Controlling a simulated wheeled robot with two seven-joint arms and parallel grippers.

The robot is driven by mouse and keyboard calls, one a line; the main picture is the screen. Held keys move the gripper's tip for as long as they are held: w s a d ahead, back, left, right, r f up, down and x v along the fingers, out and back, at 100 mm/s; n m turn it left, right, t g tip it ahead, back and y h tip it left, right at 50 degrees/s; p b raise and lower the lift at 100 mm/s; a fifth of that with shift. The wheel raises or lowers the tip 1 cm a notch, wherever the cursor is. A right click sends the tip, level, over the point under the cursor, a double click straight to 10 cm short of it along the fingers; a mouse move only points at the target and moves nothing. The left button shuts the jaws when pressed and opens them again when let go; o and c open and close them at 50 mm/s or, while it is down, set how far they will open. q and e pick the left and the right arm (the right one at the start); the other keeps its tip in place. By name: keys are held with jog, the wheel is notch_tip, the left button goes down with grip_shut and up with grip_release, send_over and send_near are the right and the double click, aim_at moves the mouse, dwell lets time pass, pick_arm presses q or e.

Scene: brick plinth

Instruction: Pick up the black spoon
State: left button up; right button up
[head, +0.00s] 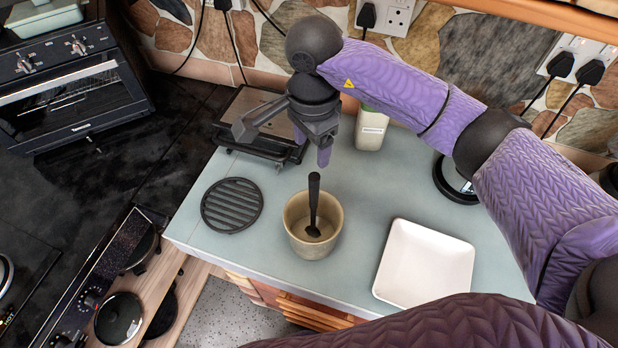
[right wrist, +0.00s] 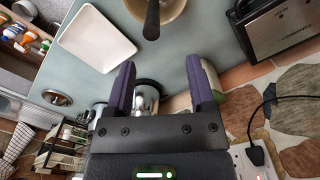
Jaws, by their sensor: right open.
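The black spoon (head: 314,195) stands nearly upright in a beige cup (head: 298,243), its bowl down inside and its handle sticking up above the rim. My right gripper (head: 285,140) is open and empty, above and behind the cup in the head view, apart from the spoon. In the right wrist view, the spoon handle (right wrist: 152,20) shows at the top, beyond the open fingers (right wrist: 160,72). Part of the cup (right wrist: 174,8) shows there too, cut by the frame edge. My left gripper is not in view.
A white square dish (head: 425,264) lies right of the cup, and a black round grate (head: 232,205) lies left. A metal-topped appliance (head: 252,112) and a jar (head: 371,130) stand behind. A toaster oven (head: 70,85) is at the far left. The counter's front edge is close to the cup.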

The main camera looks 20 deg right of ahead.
aim_at(314, 173)
jog(key=f, duration=0.3)
jog(key=f+p, duration=0.1)
jog(key=f, duration=0.2)
jog(key=s+f+p, duration=0.1)
jog(key=f, duration=0.2)
jog(key=shift+d, duration=0.15)
jog(key=shift+f, duration=0.3)
grip_shut()
